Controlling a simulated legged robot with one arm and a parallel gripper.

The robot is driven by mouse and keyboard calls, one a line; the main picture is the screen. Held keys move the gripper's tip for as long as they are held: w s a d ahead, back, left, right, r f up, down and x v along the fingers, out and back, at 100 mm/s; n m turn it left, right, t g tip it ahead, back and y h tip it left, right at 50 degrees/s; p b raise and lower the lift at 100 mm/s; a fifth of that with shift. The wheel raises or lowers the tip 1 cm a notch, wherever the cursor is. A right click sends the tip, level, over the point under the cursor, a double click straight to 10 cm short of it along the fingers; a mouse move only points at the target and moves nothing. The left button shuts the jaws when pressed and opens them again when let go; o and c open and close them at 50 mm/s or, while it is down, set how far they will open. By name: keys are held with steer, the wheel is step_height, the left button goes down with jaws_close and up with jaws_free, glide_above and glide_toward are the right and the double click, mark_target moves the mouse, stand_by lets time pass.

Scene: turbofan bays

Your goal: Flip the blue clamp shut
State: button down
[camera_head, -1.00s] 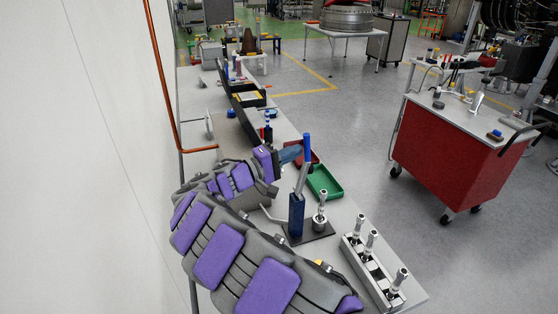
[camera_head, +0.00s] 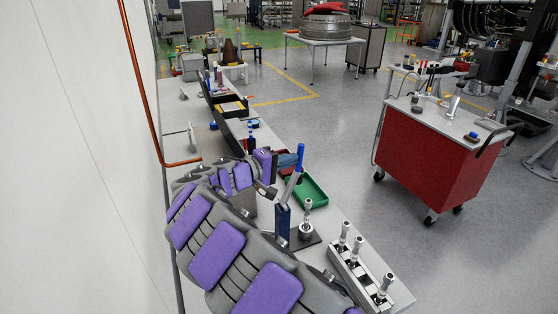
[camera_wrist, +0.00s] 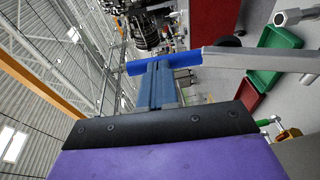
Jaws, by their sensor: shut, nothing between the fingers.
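The blue clamp (camera_head: 283,222) stands on a dark plate on the bench, left of a small metal post. Its grey lever rises from the blue body to a blue handle (camera_head: 301,157) and leans a little right. In the wrist view the blue handle (camera_wrist: 140,68) lies across just beyond my fingertips, with the grey lever (camera_wrist: 255,58) running right. My gripper (camera_head: 287,159) is shut with nothing in it, at the left side of the handle. In the wrist view its blue fingers (camera_wrist: 158,85) are together, at or very near the handle; contact is hard to tell.
A green tray (camera_head: 310,191) lies behind the clamp, and a red tray is partly hidden by my gripper. A grey block with metal posts (camera_head: 354,262) stands at the front right. A red cart (camera_head: 430,150) is across the floor. A wall runs along the left.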

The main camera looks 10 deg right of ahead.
steer(key=w+d+f+m+g+y+p, duration=0.1)
steer(key=w+d+f+g+y+p, duration=0.1)
steer(key=d+f+y+p, duration=0.9)
steer(key=shift+w+d+f+m+g+y+p, duration=0.3)
steer(key=shift+d+f+g+p, duration=0.45)
steer(key=shift+d, duration=0.95)
steer(key=shift+s+f, duration=0.1)
steer(key=shift+s, duration=0.15)
steer(key=w+d+v, duration=0.1)
steer(key=v, duration=1.3)
steer(key=shift+r, duration=0.6)
steer(key=shift+d, duration=0.15)
